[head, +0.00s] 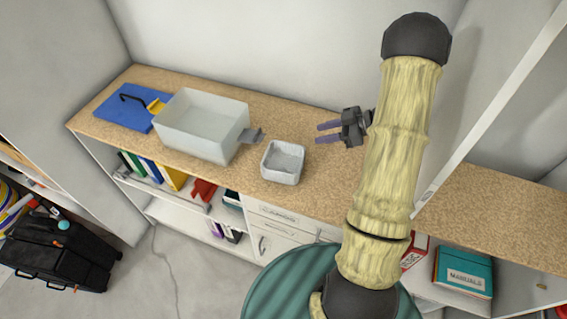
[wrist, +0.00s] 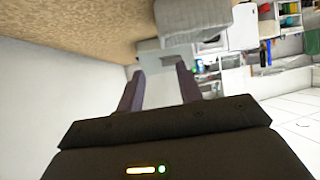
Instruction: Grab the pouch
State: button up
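No thing is clearly recognisable as a pouch. A small flat dark-grey item (head: 253,135) lies against the right side of the translucent bin; I cannot tell what it is. My gripper (head: 328,132) is above the counter, to the right of the small grey basket, with its purple fingers pointing left. The fingers also show in the wrist view (wrist: 160,88), spread apart with nothing between them. The inside of the bin looks empty from the head view.
The basket also shows in the wrist view (wrist: 190,14). Binders and drawers are below. A white upright post (head: 490,110) stands right of my arm.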

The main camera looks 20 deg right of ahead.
jog(key=p, duration=0.1)
send_near(288, 143)
jog(key=x, duration=0.4)
jog(key=shift+w+d+r, duration=0.1)
jog(key=shift+w+d, duration=0.1)
jog(key=shift+w, duration=0.1)
jog(key=p+x, duration=0.2)
jog(key=x, duration=0.3)
jog(key=shift+s+a, duration=0.15)
grip_shut()
